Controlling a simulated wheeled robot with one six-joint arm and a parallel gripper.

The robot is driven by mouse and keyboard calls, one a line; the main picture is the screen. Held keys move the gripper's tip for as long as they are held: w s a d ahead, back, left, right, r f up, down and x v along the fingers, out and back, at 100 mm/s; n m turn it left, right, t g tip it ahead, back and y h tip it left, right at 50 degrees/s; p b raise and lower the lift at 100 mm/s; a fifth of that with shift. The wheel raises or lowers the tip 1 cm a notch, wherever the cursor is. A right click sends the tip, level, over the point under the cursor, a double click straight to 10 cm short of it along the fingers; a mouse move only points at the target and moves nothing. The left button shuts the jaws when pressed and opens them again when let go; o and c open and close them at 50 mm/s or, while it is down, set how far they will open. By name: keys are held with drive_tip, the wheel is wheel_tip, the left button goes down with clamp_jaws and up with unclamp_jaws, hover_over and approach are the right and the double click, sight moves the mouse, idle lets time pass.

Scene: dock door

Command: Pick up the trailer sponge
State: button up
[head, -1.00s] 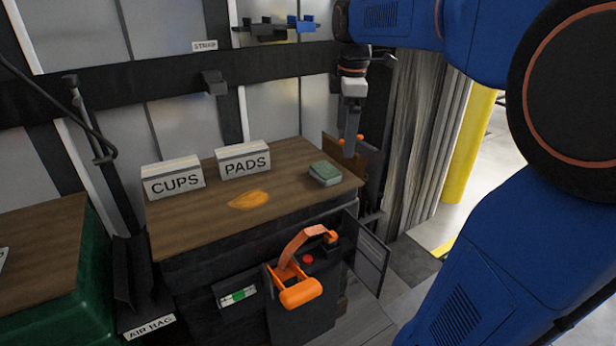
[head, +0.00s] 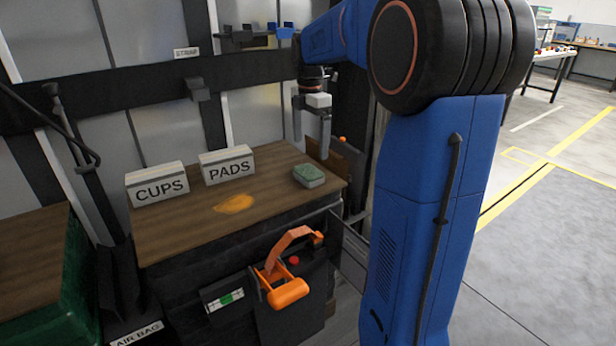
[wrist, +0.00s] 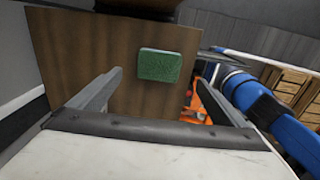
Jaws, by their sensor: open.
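The trailer sponge (head: 308,175) is a small block with a green top and a paler side. It lies flat near the right end of the brown wooden top (head: 190,222). My gripper (head: 311,148) is open and points down above the sponge, with nothing between its fingers. In the wrist view the sponge (wrist: 159,65) shows whole, between and beyond the two spread fingertips, apart from both. The gap between my gripper (wrist: 161,78) and the sponge is hard to judge.
White boxes marked CUPS (head: 158,185) and PADS (head: 227,165) stand on the top's back part. An orange patch (head: 235,203) lies in front of them. An orange handle (head: 286,290) juts from the front below. A dark panel (head: 335,160) stands by the top's right end.

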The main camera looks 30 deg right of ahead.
hover_over(308, 171)
drive_tip(key=f, duration=0.4)
drive_tip(key=shift+s+d+f, duration=0.2)
drive_tip(key=shift+d+f, duration=0.05)
drive_tip(key=shift+f, duration=0.15)
drive_tip(key=shift+a+f, duration=0.2)
drive_tip(key=shift+f, duration=2.4)
drive_tip(key=shift+c, duration=0.3)
drive_tip(key=c, duration=1.1)
drive_tip(key=shift+c, duration=0.2)
drive_tip(key=shift+w, duration=0.1)
wheel_tip(308, 171, up, 10)
